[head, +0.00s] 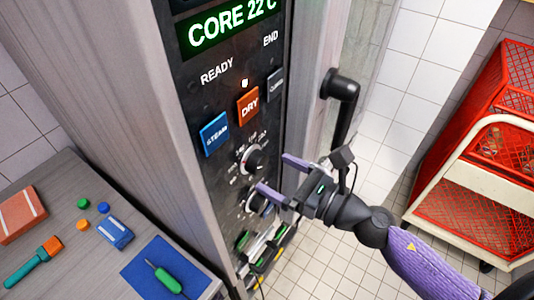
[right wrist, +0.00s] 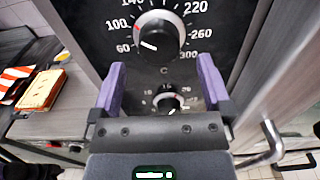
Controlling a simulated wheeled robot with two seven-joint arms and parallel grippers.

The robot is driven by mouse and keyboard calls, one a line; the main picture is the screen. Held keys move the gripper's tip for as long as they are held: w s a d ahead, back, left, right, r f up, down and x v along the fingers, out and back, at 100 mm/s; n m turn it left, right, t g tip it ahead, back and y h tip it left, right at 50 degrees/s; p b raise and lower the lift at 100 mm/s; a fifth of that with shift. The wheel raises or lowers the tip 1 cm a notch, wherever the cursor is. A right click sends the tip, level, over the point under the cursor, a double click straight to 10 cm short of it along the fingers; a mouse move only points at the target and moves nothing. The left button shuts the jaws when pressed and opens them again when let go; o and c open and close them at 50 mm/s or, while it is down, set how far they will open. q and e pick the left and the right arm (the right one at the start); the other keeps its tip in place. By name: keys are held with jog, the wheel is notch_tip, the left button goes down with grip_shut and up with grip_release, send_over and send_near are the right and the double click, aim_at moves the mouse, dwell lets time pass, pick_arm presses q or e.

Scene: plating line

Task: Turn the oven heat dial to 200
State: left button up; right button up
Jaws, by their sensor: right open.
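The heat dial (head: 252,159) is a round black knob on the oven's dark panel. In the right wrist view the heat dial (right wrist: 160,36) has numbers around it from 60 to 300 and a C below. Its white line points to the lower left, on the side of 60; a small red mark shows near 100. My right gripper (head: 272,173) is open and empty in front of the panel, its purple fingers apart. In the right wrist view the gripper (right wrist: 160,62) has its fingertips just below the heat dial, one to each side. My left gripper is out of view.
A smaller lower dial (right wrist: 166,103) sits under the heat dial. Above are blue STEAM (head: 214,133) and orange DRY (head: 248,106) buttons. A black door handle (head: 342,100) stands out at the right. A counter (head: 75,235) with small items is at left, a red cart (head: 480,150) at right.

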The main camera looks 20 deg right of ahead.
aim_at(256, 163)
jog(key=shift+p+x, duration=0.3)
jog(key=shift+x, duration=1.2)
jog(key=shift+c, duration=0.2)
jog(key=shift+s, duration=0.1)
jog(key=c, duration=1.2)
jog(key=shift+c, duration=0.2)
